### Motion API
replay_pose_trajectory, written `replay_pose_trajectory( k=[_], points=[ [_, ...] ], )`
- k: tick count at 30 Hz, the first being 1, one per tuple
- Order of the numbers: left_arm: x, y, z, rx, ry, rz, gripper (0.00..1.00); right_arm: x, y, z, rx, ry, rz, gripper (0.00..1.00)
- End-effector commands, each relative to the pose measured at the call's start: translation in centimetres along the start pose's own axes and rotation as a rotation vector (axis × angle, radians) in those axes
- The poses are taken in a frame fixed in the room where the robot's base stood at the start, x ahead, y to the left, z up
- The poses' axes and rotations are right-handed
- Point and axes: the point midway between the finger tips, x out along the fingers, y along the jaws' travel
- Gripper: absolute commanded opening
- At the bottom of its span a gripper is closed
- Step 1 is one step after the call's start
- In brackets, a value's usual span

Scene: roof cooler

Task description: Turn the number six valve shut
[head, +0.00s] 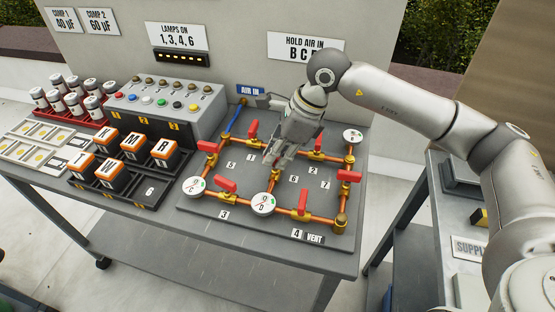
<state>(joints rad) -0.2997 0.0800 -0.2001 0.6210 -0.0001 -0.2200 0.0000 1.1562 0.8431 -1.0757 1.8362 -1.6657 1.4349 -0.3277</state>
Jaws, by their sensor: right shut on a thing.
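A grey board (195,222) carries copper pipes with several red-handled valves and round white gauges. The number six label (294,179) is in the middle of the board. My right gripper (271,159) reaches down from above, just left of that label, shut on the handle of the number six valve. The gripper hides that handle, so its angle cannot be told. Other red handles stay visible around it, near labels 1 (249,157), 2 (311,170) and 7 (325,185). My left gripper is not in view.
Gauges C (193,187) and D (262,203) stand at the board's front. On the left are a button box (165,110), lettered blocks (108,140) in a black tray and several canisters (75,85). A second cart (428,215) stands right. Signs (305,48) hang behind.

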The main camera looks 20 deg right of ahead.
Motion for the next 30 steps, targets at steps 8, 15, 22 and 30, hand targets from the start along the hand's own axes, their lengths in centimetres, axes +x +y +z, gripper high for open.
replay_pose_trajectory(
  k=[8,15,22,30],
  points=[
    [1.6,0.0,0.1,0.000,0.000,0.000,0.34,0.0,0.0,0.0,0.133,-0.002,-0.058,0.00],
    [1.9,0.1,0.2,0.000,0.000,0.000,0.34,-0.1,0.0,0.1,0.181,-0.002,-0.079,0.00],
    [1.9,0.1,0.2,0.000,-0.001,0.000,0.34,-0.2,0.0,0.1,0.190,-0.002,-0.082,0.00],
    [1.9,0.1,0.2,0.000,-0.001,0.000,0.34,-0.2,0.0,0.1,0.189,-0.002,-0.082,0.19]
  ],
)
